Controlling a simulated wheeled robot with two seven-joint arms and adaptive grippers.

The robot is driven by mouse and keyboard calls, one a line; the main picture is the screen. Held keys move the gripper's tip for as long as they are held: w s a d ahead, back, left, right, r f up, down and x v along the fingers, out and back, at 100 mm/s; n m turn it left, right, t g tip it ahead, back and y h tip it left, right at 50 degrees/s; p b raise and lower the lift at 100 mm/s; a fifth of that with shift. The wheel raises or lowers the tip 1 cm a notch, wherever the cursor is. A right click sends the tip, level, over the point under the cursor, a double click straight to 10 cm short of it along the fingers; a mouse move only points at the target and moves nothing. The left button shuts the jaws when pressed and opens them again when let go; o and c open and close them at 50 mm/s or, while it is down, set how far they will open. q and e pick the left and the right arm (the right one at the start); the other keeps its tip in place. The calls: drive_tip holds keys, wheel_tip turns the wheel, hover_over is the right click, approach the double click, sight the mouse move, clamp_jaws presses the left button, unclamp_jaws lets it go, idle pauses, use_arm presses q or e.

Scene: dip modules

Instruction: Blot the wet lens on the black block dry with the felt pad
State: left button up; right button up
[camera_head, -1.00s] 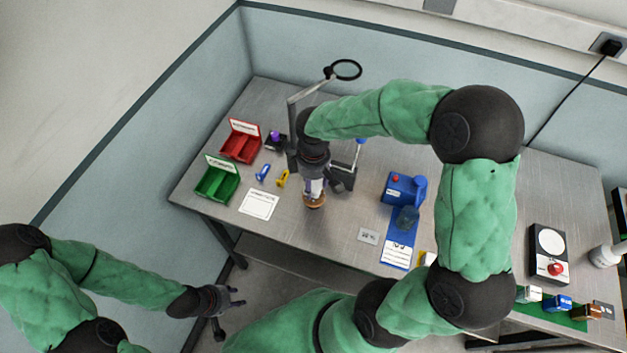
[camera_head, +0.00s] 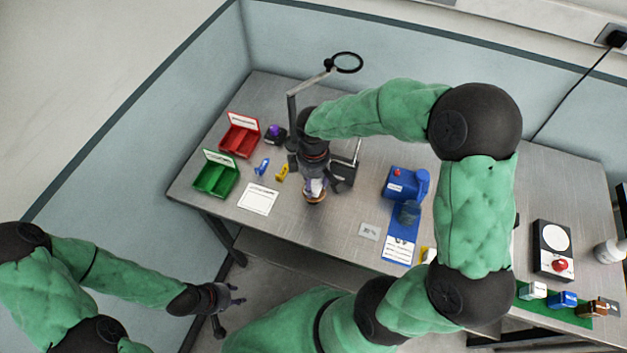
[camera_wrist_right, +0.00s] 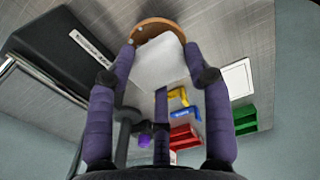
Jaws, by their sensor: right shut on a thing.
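A purple lens (camera_head: 275,130) sits on a small black block (camera_head: 274,139) at the back left of the table. The lens also shows in the right wrist view (camera_wrist_right: 145,139); whether it is wet is too small to tell. My right gripper (camera_head: 315,188) is shut on a whitish pad, the felt pad (camera_wrist_right: 160,65), and points down in the middle of the table. A round brown dish (camera_wrist_right: 153,24) is just beyond the pad; I cannot tell if they touch. It also shows in the head view (camera_head: 314,197). My left gripper (camera_head: 238,294) is open and empty, off the table's front.
Red (camera_head: 239,140) and green (camera_head: 216,178) bins stand at the left, with blue (camera_head: 262,166) and yellow (camera_head: 282,172) pieces beside them. A magnifier stand (camera_head: 292,120) rises near my right gripper. A white card (camera_head: 258,198) lies in front. A blue container (camera_head: 399,184) is to the right.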

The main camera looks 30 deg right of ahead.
drive_tip(key=shift+f+b, duration=0.4)
drive_tip(key=shift+f, duration=0.2)
idle(0.9)
drive_tip(key=shift+r, duration=0.1)
idle(1.4)
drive_tip(key=shift+r+p, duration=3.25)
drive_tip(key=shift+r, duration=0.75)
drive_tip(key=shift+f, duration=0.1)
